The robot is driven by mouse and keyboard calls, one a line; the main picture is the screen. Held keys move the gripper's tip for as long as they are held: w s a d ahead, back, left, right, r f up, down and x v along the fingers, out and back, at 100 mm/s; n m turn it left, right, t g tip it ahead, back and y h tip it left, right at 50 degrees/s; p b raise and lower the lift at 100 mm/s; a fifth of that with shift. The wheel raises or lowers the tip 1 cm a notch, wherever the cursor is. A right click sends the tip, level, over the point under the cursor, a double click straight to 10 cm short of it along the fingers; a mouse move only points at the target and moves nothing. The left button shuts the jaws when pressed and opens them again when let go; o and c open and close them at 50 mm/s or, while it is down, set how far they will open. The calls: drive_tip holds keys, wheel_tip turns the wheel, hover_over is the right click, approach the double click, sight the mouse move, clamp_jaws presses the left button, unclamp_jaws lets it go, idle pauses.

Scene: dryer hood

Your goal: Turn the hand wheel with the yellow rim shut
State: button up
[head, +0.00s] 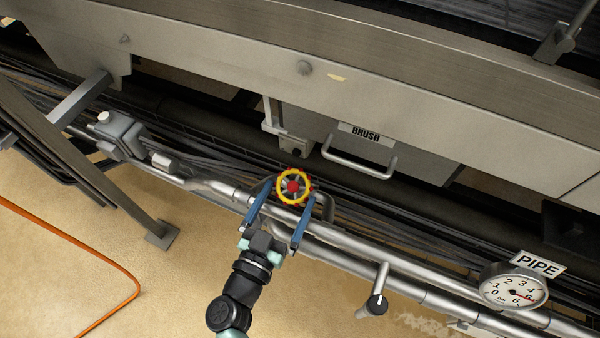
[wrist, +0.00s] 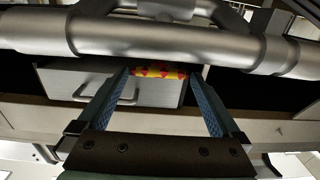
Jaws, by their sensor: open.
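The hand wheel (head: 283,198) has a yellow rim with red marks and a red hub, and sits on the silver pipe in the head view. In the wrist view its rim (wrist: 158,72) shows edge-on as a yellow and red band. My gripper (head: 284,208) is open, its two blue fingers spread to either side of the wheel in the picture. In the wrist view the fingertips (wrist: 158,78) flank the band at its left and right ends. Whether the fingers touch the rim I cannot tell. The wheel's stem is hidden.
Silver pipes (head: 408,292) run diagonally past the wheel. A drawer marked BRUSH (head: 365,140) with a handle is behind it. A gauge (head: 513,288) marked PIPE and a small black-tipped valve (head: 376,304) lie to the right. An orange cable (head: 110,257) is on the floor at left.

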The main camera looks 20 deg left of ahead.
sight(301, 173)
drive_tip(key=w+b, duration=0.1)
drive_tip(key=w, duration=0.5)
drive_tip(key=shift+w, duration=0.35)
drive_tip(key=c, duration=1)
drive_tip(key=shift+d+r+m+h+p, duration=0.15)
drive_tip(key=shift+r+m+h+p, duration=0.05)
drive_tip(key=shift+m+h+p, duration=0.55)
drive_tip(key=shift+c, duration=0.2)
drive_tip(key=shift+s+d+f+m+g+h+p, duration=0.1)
drive_tip(key=shift+d+f+m+g+h+p, duration=0.2)
drive_tip(key=shift+m+h, duration=0.4)
drive_tip(key=shift+a+r+m+g+h+p, duration=0.1)
drive_tip(key=shift+m+h+p, duration=0.3)
drive_tip(key=shift+m+h, duration=0.2)
drive_tip(key=shift+f, duration=0.1)
drive_tip(key=o, duration=1)
drive_tip(key=shift+o, duration=0.2)
